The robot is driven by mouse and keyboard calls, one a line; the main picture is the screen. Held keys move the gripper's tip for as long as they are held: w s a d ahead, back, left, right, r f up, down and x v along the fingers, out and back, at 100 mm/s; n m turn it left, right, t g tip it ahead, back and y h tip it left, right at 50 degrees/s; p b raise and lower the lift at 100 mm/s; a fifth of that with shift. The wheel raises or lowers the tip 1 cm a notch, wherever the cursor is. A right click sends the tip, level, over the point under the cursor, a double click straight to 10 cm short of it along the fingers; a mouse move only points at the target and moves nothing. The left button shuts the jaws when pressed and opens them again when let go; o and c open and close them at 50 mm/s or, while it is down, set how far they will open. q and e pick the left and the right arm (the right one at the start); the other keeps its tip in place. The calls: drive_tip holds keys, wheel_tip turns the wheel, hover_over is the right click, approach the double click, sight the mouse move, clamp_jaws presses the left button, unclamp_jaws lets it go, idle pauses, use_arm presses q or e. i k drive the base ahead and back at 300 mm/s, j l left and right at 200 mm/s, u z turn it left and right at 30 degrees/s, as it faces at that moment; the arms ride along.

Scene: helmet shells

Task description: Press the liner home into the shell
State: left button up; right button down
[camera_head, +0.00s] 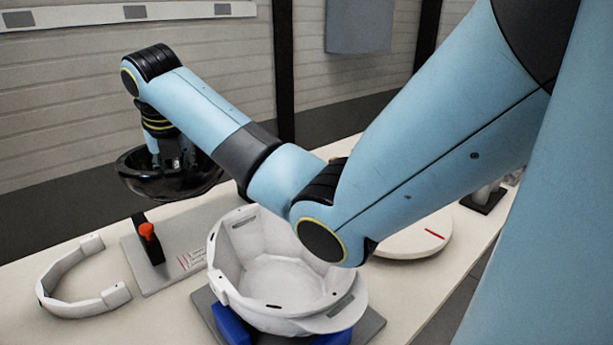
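A white helmet shell (224,275) lies upside down with its hollow upward. Its inside (275,270) is white and faceted; I cannot tell whether this is a separate liner. A glossy black bowl-shaped piece (140,183) is at the upper left, apart from the white shell. My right arm comes in from the right and crosses above the shell. My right gripper (172,158) points down into or behind the black piece; its fingertips are hidden, so its grip is unclear. My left gripper is out of view.
Blue supports (231,325) on a grey plate (372,326) hold the shell. A curved white band (62,270) lies at left. A grey board (190,240) bears a black post with an orange-red knob (148,232). A white disc with a red mark (415,238) lies behind right.

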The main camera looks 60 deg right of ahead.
sight(258, 266)
drive_tip(key=k+l+z, duration=0.2)
drive_tip(key=k, duration=0.15)
drive_tip(key=k+l+z, duration=0.2)
drive_tip(key=k, duration=0.15)
drive_tip(key=k+u, duration=0.2)
drive_tip(key=k, duration=0.85)
